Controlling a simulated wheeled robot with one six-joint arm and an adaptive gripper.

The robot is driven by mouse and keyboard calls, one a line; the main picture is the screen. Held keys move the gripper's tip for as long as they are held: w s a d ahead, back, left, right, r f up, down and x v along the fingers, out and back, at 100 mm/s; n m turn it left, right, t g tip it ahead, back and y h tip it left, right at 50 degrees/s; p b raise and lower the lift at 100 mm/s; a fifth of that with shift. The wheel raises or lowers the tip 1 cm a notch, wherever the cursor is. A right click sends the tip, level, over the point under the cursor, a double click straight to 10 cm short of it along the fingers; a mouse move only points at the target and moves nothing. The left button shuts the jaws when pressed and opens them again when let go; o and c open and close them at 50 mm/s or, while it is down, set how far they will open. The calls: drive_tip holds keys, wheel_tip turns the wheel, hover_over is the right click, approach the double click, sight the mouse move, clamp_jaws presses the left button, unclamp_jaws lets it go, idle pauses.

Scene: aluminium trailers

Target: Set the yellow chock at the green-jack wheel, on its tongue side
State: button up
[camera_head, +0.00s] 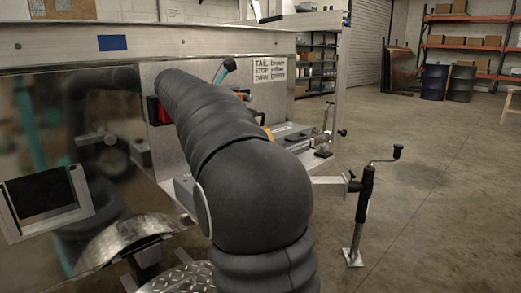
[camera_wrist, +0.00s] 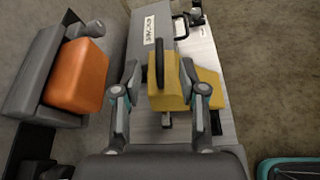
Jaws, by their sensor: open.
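The yellow chock (camera_wrist: 165,98) lies on a pale metal surface in the wrist view, beside a grey box. A black loop stands up from it. My gripper (camera_wrist: 160,76) is open, with one finger on each side of the chock's near part. I cannot tell whether the fingers touch it. In the head view my arm covers most of the middle, and only a small yellow patch shows past it. No wheel or green jack can be made out clearly.
An aluminium trailer (camera_head: 60,52) with a tread-plate fender (camera_head: 130,240) fills the left. A black crank jack (camera_head: 365,200) stands at its right end. An orange block (camera_wrist: 78,75) is left of my gripper. Floor (camera_head: 440,200) at the right is clear.

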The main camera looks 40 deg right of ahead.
sight(266, 129)
drive_tip(key=shift+b+x, duration=0.4)
drive_tip(key=shift+x, duration=3)
drive_tip(key=shift+a+f, duration=0.15)
clamp_jaws()
